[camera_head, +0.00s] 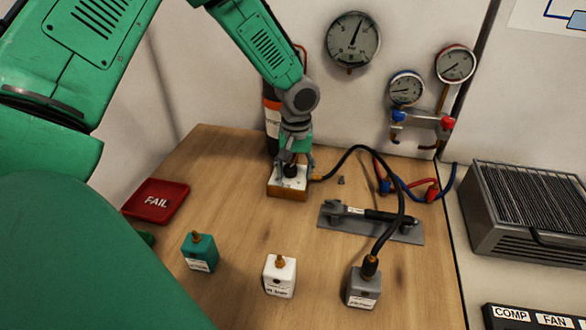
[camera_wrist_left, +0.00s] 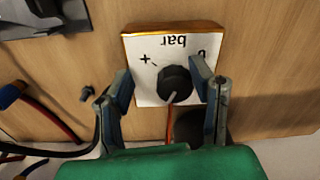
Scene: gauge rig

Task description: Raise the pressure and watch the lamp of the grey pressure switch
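The grey pressure switch (camera_head: 362,288) stands at the front right of the wooden table, with the black hose (camera_head: 400,205) joined to its top fitting. I cannot make out a lit lamp on it. The white box (camera_head: 286,186) with a black knob stands at the back middle; its knob (camera_wrist_left: 174,84) shows in the left wrist view, with a plus sign and "bar" on the face. My left gripper (camera_head: 292,166) is over this box, its fingers apart on either side of the knob (camera_wrist_left: 163,78); a gap shows at least on the left. My right gripper is out of view.
A teal switch (camera_head: 199,253) and a white switch (camera_head: 280,276) stand at the front. A red FAIL tray (camera_head: 157,201) lies left. A large gauge (camera_head: 353,41) hangs on the wall. A grey holder (camera_head: 345,223) with a dark tool lies right of the white box.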

